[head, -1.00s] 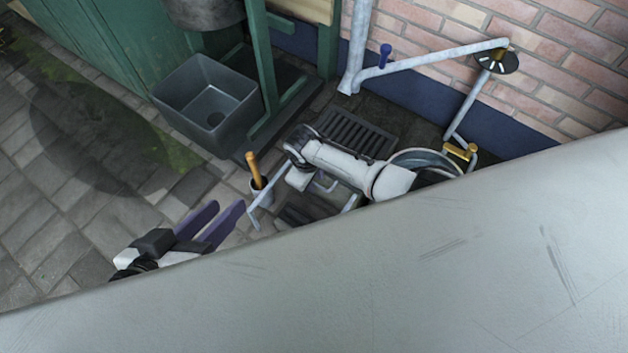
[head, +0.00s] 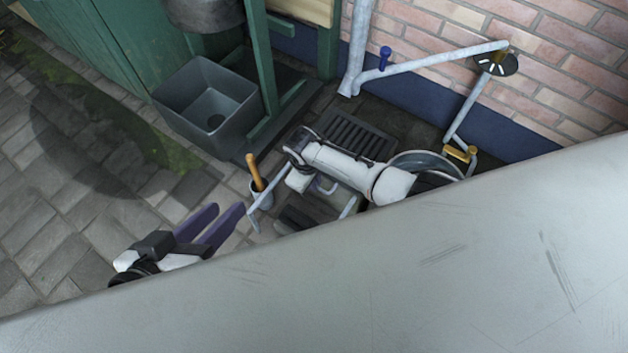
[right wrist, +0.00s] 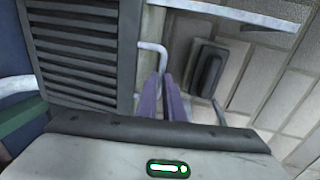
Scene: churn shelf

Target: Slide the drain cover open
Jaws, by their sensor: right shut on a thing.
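The drain cover (head: 352,137) is a dark slatted grate on the ground by the brick wall. It also fills the upper left of the right wrist view (right wrist: 75,50). A pale bent handle (right wrist: 155,50) stands at its right edge there. My right gripper (right wrist: 163,95) is shut on this handle, its purple fingers close together at the handle's lower end. In the head view my right arm covers part of the cover and hides the fingers. My left gripper (head: 215,222) is open and empty over the paving, left of the drain.
A grey square basin (head: 207,105) stands by the green wooden frame. A wooden-handled tool in a cup (head: 257,180), a round metal tub (head: 430,162) and pale pipes (head: 435,60) are close around. A large grey surface (head: 400,270) blocks the lower head view.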

